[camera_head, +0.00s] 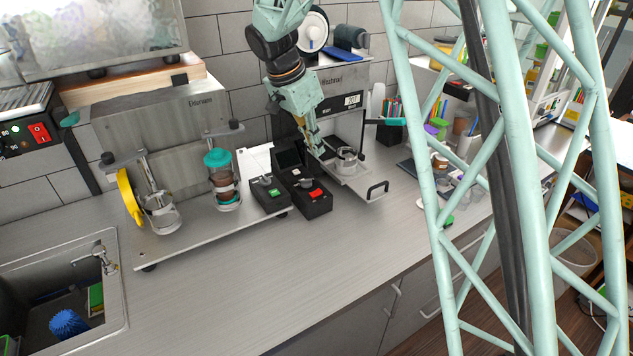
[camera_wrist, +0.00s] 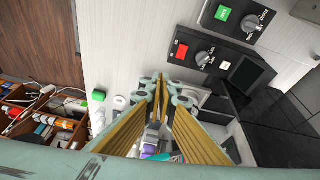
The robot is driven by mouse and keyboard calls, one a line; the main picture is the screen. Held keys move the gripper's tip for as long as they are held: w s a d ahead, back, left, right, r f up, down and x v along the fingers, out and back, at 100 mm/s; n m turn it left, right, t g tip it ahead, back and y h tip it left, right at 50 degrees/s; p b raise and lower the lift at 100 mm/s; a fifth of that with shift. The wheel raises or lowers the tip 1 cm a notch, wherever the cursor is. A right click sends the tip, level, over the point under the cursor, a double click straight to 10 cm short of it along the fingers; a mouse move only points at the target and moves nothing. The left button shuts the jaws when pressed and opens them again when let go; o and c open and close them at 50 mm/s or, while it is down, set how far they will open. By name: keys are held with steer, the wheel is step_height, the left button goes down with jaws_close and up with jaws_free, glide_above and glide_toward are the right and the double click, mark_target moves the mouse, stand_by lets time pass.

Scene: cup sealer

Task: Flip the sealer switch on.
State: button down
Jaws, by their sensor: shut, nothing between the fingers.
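The sealer (camera_head: 343,78), a steel machine marked Heatmate with a small display, stands against the wall behind my gripper. My gripper (camera_head: 319,152) is shut and empty in front of it, pointing down beside a clear cup (camera_head: 346,160) on the sealer's pulled-out tray (camera_head: 362,183). In the wrist view my gripper (camera_wrist: 161,84) has its fingers converging, with nothing between them. Left of the gripper in the head view is a black control box (camera_head: 312,200) with a red button; the wrist view shows its red button (camera_wrist: 181,51) and knob (camera_wrist: 203,58). I cannot make out a switch on the sealer itself.
A second black box (camera_head: 270,193) with a green button stands beside the first. The Eldorware machine (camera_head: 180,115) with cup holders is at left. A red rocker switch (camera_head: 38,132) is on a unit at far left. The front counter (camera_head: 270,270) is clear.

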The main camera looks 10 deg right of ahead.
mark_target(318, 189)
steer(key=w+a+f+m+p, duration=0.1)
steer(key=w+a+f, duration=0.3)
steer(key=w+f, duration=0.1)
steer(key=shift+w+f+m+p, duration=0.3)
steer(key=shift+f+p, duration=0.05)
steer(key=shift+f, duration=0.2)
steer(key=shift+d+p+x, duration=0.15)
steer(key=shift+p+x, duration=0.5)
steer(key=shift+x, duration=2.85)
steer(key=shift+d+p+x, duration=0.15)
steer(key=shift+p+x, duration=0.5)
steer(key=shift+x, duration=2.85)
steer(key=shift+r, duration=0.1)
steer(key=shift+a, duration=0.15)
